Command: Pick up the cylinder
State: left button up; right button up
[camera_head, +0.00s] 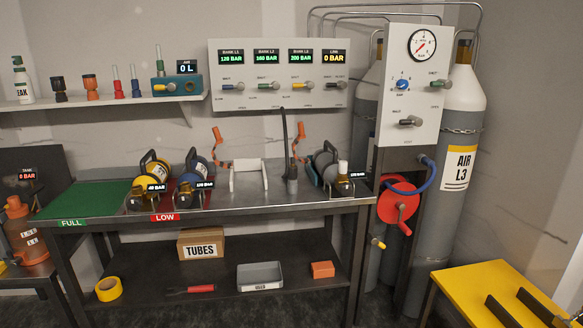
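Several things here could be the cylinder, and I cannot tell which one is meant. On the bench lie a yellow-ended cylinder (156,174) and a blue-ended one (196,172), both with dark handles and valves facing me. A dark grey one (324,166) lies at the bench's right end. An orange cylinder (21,236) stands at the far left under a red 0 BAR display. A tall grey cylinder (459,215) with a white top and an AIR L3 label stands chained at the right, and another is partly hidden behind the panel. Neither of my grippers is in view.
The steel bench (255,201) has a bare green FULL mat (85,201) and a red LOW mat. A white cradle (248,178) stands mid-bench. A red hose reel (398,200) hangs at right. A yellow table (480,275) with dark bars is at lower right.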

aim_at(326, 162)
jog(key=u, duration=0.85)
jog(key=i, duration=1.6)
jog(key=z, duration=0.5)
